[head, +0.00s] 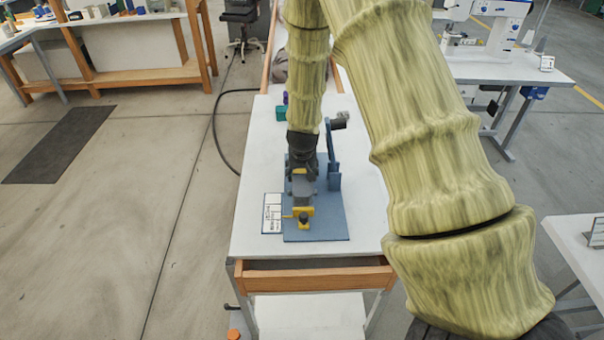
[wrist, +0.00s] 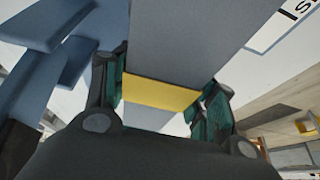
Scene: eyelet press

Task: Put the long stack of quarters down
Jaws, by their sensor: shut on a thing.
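My gripper (wrist: 162,88) is shut on a long grey block with a yellow band, which I take to be the long stack of quarters (wrist: 190,35). In the wrist view the green-lined fingers press on both sides at the band, and the grey part runs on past them. In the head view my gripper (head: 301,160) points down over the blue press, and the grey stack (head: 303,189) shows just in front of it. Whether the stack touches anything beneath is hidden.
The blue press has a flat base plate (head: 325,226), an upright lever (head: 334,172) on the right and a yellow part (head: 303,212) in front. A white printed card (head: 272,213) lies at its left. The white table (head: 258,165) is clear at the left.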

